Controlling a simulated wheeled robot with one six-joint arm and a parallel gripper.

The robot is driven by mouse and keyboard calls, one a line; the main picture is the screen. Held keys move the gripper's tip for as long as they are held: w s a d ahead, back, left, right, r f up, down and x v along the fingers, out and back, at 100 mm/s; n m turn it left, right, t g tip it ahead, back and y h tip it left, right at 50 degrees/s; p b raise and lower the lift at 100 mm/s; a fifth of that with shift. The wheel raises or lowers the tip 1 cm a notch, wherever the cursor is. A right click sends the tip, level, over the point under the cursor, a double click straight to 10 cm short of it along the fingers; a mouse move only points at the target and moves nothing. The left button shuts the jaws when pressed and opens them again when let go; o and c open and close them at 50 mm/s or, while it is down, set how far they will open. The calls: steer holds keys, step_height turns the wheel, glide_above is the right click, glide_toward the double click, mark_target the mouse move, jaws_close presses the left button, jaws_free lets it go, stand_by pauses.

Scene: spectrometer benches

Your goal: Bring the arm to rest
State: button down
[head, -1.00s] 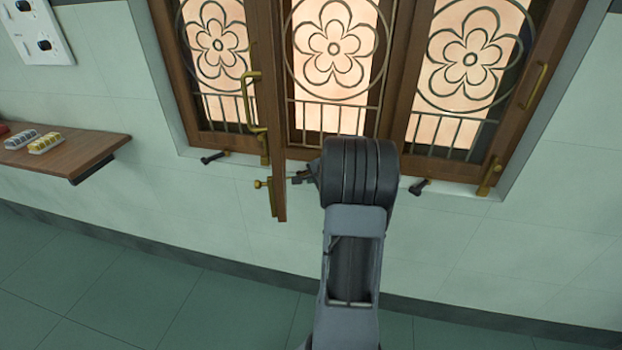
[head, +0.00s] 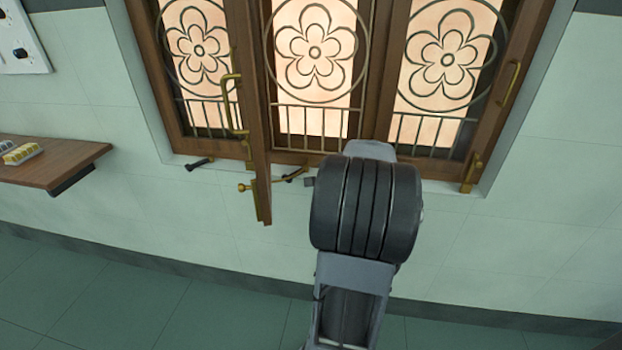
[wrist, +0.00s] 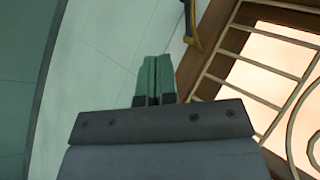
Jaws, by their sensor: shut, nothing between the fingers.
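My gripper (wrist: 153,80) is shut in the wrist view, its two green fingers side by side with nothing between them. The wall and part of the window grille lie beyond the fingers. In the head view my arm rises in front of the window, and its thick dark joint hides most of the gripper. The wooden window (head: 376,90) has several panes with flower grilles. One narrow leaf (head: 262,190) stands swung out toward me, just left of my arm, with a gap between them.
A brown wall shelf (head: 75,165) with small yellow and white items (head: 22,153) is at the left. A switch panel (head: 22,40) is above it. Brass handles (head: 234,105) stick out from the window. The floor (head: 120,305) in view is clear.

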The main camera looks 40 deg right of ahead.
steer(key=shift+s+r, duration=0.25)
steer(key=s+a+f+n+g+y+p, duration=0.1)
steer(key=s+a+n+g+p, duration=0.15)
steer(key=a, duration=0.35)
steer(key=s+a+n+g+y+p, duration=0.1)
steer(key=s+a+n+g, duration=0.15)
steer(key=a, duration=0.35)
steer(key=s+a+r+n+p, duration=0.1)
steer(key=a+r+n+p, duration=0.3)
steer(key=a, duration=0.6)
steer(key=s+a+r+n+h+p, duration=0.1)
steer(key=s+a+r+n+p, duration=0.1)
steer(key=a+r+n+p, duration=0.3)
steer(key=a+r+n, duration=0.2)
steer(key=a+n, duration=0.2)
steer(key=a, duration=0.2)
steer(key=shift+s+r+g+h, duration=0.2)
steer(key=shift+r+g+h, duration=0.1)
steer(key=shift+g, duration=0.1)
steer(key=shift+d, duration=0.15)
